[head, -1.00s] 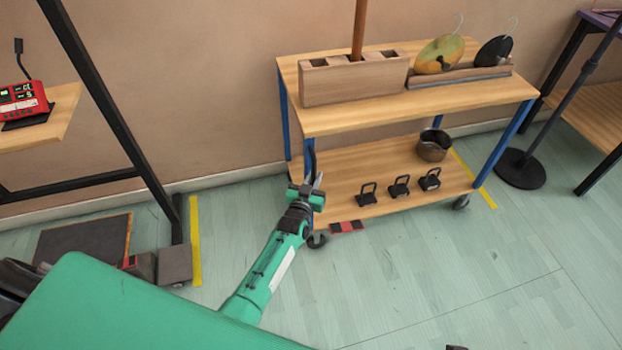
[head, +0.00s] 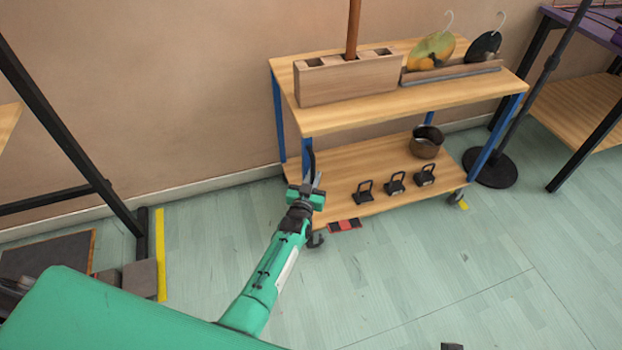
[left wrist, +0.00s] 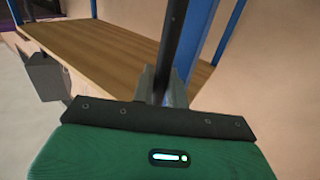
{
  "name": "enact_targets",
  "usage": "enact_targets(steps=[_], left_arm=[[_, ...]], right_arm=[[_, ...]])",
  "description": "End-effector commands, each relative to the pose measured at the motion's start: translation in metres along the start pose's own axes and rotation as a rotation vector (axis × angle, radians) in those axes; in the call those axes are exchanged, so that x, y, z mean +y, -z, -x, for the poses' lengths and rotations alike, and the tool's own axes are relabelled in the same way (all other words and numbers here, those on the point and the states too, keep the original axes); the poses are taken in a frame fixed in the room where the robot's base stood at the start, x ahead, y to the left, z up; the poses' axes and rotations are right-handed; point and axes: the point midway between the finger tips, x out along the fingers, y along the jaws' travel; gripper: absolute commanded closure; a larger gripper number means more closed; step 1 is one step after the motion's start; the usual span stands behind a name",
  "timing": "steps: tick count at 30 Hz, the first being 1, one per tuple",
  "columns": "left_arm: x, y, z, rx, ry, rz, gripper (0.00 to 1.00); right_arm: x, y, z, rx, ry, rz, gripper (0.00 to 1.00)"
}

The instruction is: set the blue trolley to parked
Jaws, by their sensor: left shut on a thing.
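The blue trolley (head: 312,127) has blue legs, two wooden shelves and dark castors. A red and black strip (head: 345,225) sits low at its front left, beside a castor. My left gripper (head: 312,185) is at the trolley's left end, shut on an upright black bar. The bar (left wrist: 172,45) shows between the fingers in the left wrist view, beside a blue leg (left wrist: 200,40). A dark tip (head: 453,346) at the bottom edge seems to be my right gripper; its jaws are hidden.
A black round-based stand (head: 490,168) is close to the trolley's right end. A pot (head: 426,143) and several black items rest on the lower shelf. The front floor is clear.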

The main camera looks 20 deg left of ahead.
Motion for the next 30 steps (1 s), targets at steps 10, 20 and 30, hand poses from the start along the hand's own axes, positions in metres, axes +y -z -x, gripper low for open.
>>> enact_targets(steps=[10, 20, 30], left_arm=[[0.0033, 0.0003, -0.0014, 0.0, -0.002, 0.0, 1.0], [0.0041, 0.0009, -0.0018, 0.001, -0.003, 0.001, 0.68], [0.0021, -0.0002, 0.0019, -0.001, -0.001, 0.0, 0.68]], right_arm=[[0.0001, 0.001, 0.0016, 0.003, 0.0, 0.0, 1.0], [0.0002, 0.0026, 0.0018, 0.006, 0.0, 0.0, 1.0], [0.0005, 0.0039, 0.0025, 0.008, -0.001, 0.0, 1.0]])
